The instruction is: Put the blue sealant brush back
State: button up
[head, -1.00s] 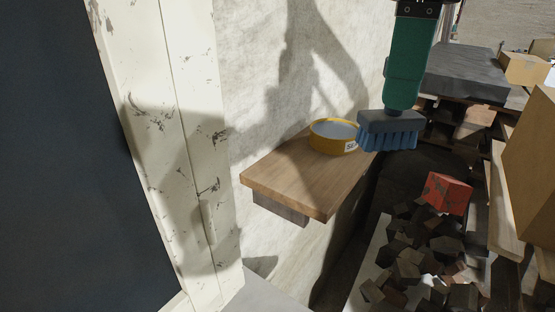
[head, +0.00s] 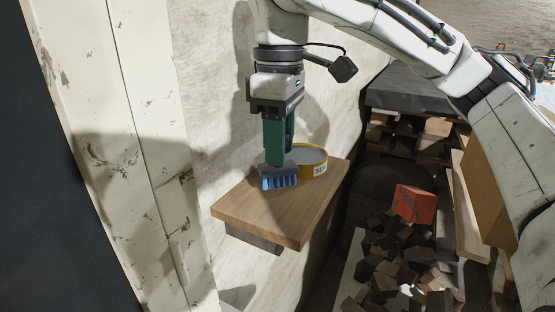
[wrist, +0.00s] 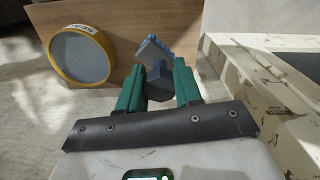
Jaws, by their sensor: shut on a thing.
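The blue sealant brush (head: 280,182) is in my gripper (head: 278,160), bristles down, over the wooden shelf (head: 290,215). My green fingers are shut on its handle, which they mostly hide in the head view. In the wrist view the brush (wrist: 154,52) shows between my fingertips (wrist: 158,85). The yellow tin (head: 313,163) stands on the shelf just to the right of the brush; it also shows at the left of the wrist view (wrist: 82,55). I cannot tell whether the bristles touch the shelf.
A worn cream timber post (head: 110,150) stands left of the shelf, and a pale rough wall (head: 215,90) is behind it. On the right, below the shelf, lie a red block (head: 414,204) and a heap of dark blocks (head: 385,275). The shelf's front part is bare.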

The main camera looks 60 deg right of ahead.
jog(key=shift+w+d+f, duration=0.1)
jog(key=shift+w+f, duration=0.05)
jog(key=shift+f, duration=0.8)
jog(key=shift+w+d+f, duration=0.1)
jog(key=shift+f, duration=0.85)
jog(key=shift+f, duration=0.1)
jog(key=o, duration=0.9)
jog(key=shift+o, duration=0.2)
notch_tip(320, 180, up, 12)
jog(key=shift+r, duration=0.15)
